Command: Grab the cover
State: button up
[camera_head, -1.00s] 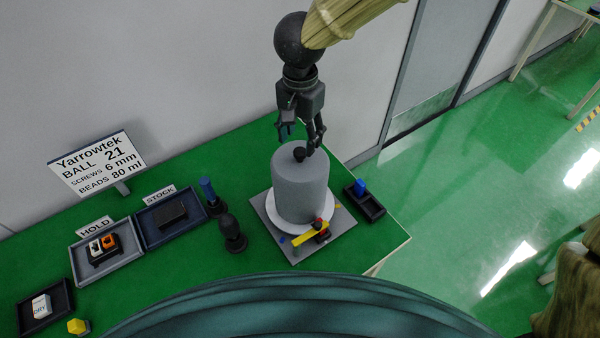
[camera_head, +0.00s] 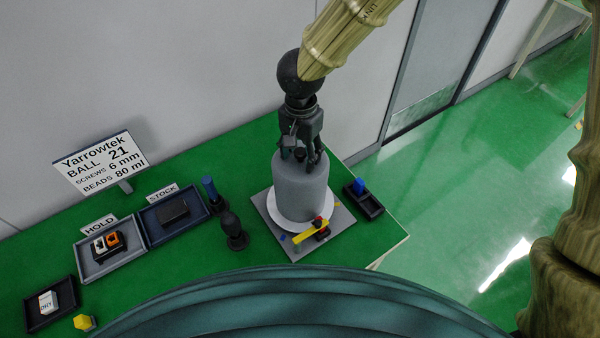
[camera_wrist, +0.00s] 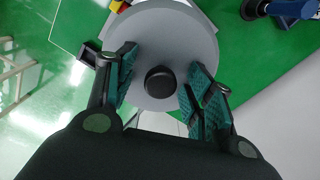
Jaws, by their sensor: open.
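The cover is a grey cylinder (camera_head: 299,190) with a small dark knob on top, standing upright on a white round base on a grey plate. In the wrist view its round top (camera_wrist: 168,45) fills the upper middle, and the black knob (camera_wrist: 160,82) shows between the fingers. My gripper (camera_head: 301,158) is just above the cover's top, with its fingers open on either side of the knob. In the wrist view my gripper (camera_wrist: 160,85) shows a gap between each finger and the knob.
A yellow and red piece (camera_head: 311,231) lies on the grey plate's (camera_head: 270,213) front. A dark tray with a blue block (camera_head: 359,186) stands to the right.

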grip_shut()
jog(key=shift+r, duration=0.15)
